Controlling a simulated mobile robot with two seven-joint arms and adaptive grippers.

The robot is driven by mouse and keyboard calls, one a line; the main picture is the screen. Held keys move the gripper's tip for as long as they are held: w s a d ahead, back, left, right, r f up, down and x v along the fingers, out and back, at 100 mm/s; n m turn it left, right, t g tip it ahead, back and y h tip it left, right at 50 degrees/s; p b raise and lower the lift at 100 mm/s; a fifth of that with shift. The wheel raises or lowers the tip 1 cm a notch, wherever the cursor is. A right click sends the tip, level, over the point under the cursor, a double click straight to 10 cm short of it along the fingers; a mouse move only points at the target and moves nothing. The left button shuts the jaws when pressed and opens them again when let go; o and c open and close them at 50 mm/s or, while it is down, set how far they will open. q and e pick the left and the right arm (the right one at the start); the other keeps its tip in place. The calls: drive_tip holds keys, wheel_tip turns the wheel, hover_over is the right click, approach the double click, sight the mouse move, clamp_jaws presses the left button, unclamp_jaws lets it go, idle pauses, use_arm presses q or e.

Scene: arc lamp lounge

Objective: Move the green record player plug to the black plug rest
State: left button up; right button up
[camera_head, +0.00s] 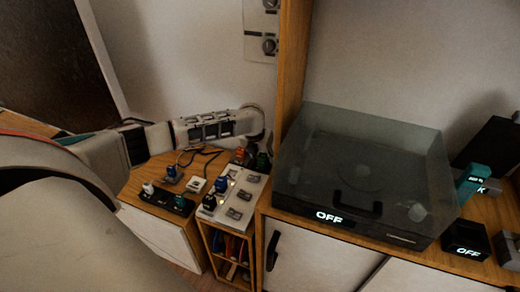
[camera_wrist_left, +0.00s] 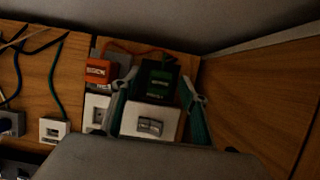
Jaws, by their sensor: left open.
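The dark green plug (camera_wrist_left: 158,82) stands upright at the far end of a white strip with switches, close to the wall. It also shows in the head view (camera_head: 262,161). My left gripper (camera_wrist_left: 159,76) is open, with one teal finger on each side of the green plug. In the head view my left gripper (camera_head: 256,141) is partly hidden at the end of the arm, just above the plug. My right gripper is out of view.
An orange plug (camera_wrist_left: 100,70) stands close beside the left finger. Blue and black plugs stand on the white strip (camera_head: 236,205), nearer to me. The record player (camera_head: 360,180) with its lid and an OFF display is on the right. Cables lie at the back of the cabinet (camera_head: 155,168).

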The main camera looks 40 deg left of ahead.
use_arm(q)
drive_tip(key=v, duration=1.1)
